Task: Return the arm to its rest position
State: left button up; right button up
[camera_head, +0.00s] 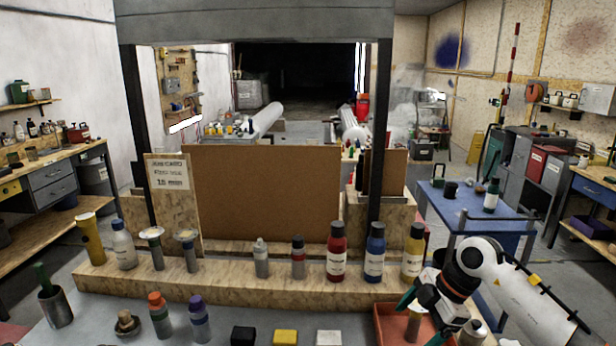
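My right arm, white with a dark wrist, comes in from the right. Its gripper (421,319) is low at the front right, over a red tray (385,325). Its two teal-tipped fingers look spread apart. A small grey cylinder with a yellow-orange top (414,322) stands in or at the tray, between or just behind the fingers; I cannot tell whether they touch it. My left gripper is not in view.
A wooden ledge carries several bottles, including a red one (337,252) and a blue one (375,253). Orange-capped (159,315) and purple-capped (199,320) bottles stand in front. A grey cylinder (472,334) is close beside my gripper. A blue table (470,207) stands behind my arm.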

jog(key=s+a+r+n+t+y, duration=0.1)
jog(key=s+a+r+n+y, duration=0.15)
jog(key=a+y, duration=0.75)
jog(key=s+a+r+m+t+y, duration=0.2)
jog(key=a+r+m+t+y, duration=0.1)
jog(key=a+r+t, duration=0.45)
jog(key=s+d+f+m+t+h, duration=0.2)
jog(key=d+f+m+t+h, duration=0.2)
jog(key=d+f+m+h, duration=0.35)
jog(key=s+d+f+m+t+h, duration=0.2)
jog(key=d+f+m+t+h, duration=0.15)
jog(key=d+m+h, duration=0.6)
jog(key=s+f+g+h, duration=0.1)
jog(key=s+f+g, duration=0.65)
jog(key=s, duration=0.45)
jog(key=s+f+g, duration=0.6)
jog(key=s+f, duration=0.2)
jog(key=s, duration=0.3)
notch_tip(320, 180, down, 26)
jog(key=s+g, duration=0.1)
jog(key=s, duration=0.1)
jog(key=s+d+f+g, duration=0.1)
jog(key=s+d+f, duration=0.1)
jog(key=s+f, duration=1.3)
jog(key=shift+d+f, duration=0.25)
jog(key=shift+f, duration=0.1)
